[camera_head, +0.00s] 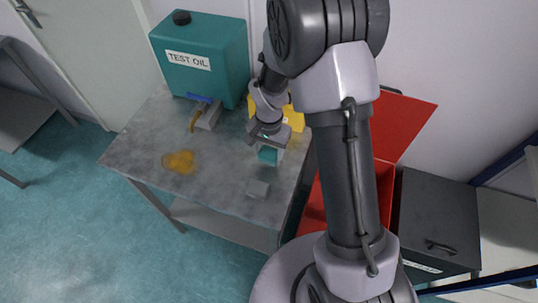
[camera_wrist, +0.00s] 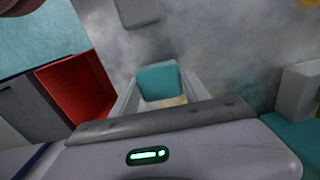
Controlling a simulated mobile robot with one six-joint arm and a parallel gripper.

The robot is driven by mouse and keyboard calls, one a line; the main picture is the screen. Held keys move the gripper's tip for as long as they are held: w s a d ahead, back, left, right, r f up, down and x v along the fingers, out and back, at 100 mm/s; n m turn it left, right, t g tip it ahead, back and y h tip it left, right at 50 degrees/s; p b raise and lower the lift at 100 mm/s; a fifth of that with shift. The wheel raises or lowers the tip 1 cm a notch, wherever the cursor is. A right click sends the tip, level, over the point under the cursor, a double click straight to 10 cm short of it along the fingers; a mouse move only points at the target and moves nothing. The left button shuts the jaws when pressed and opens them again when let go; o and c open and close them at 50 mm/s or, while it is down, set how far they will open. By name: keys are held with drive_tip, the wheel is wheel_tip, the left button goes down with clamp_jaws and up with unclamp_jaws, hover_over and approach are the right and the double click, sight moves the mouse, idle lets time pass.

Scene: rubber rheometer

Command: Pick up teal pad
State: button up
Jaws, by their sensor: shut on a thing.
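The teal pad (camera_head: 268,155) is at my gripper (camera_head: 268,148), over the right part of the grey table (camera_head: 225,150). In the wrist view the teal pad (camera_wrist: 158,80) sits between the two pale fingers of my gripper (camera_wrist: 160,88), which are shut on it. A pale strip shows along the pad's near edge; I cannot tell what it is. Whether the pad touches the table or hangs just above it is unclear.
A grey block (camera_head: 257,188) lies near the table's front edge. A yellow-brown stain (camera_head: 180,162) is on the left. A teal oil can (camera_head: 200,60) and a yellow object (camera_head: 293,118) stand behind. A red bin (camera_head: 313,210) is at the right.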

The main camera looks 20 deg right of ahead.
drive_tip(key=s, duration=0.5)
drive_tip(key=s+a, duration=0.1)
drive_tip(key=s, duration=0.4)
drive_tip(key=s+r, duration=0.1)
drive_tip(key=s, duration=0.4)
drive_tip(key=shift+s+a+r+b, duration=0.1)
drive_tip(key=shift+s+a+b, duration=0.2)
drive_tip(key=shift+s+a, duration=0.1)
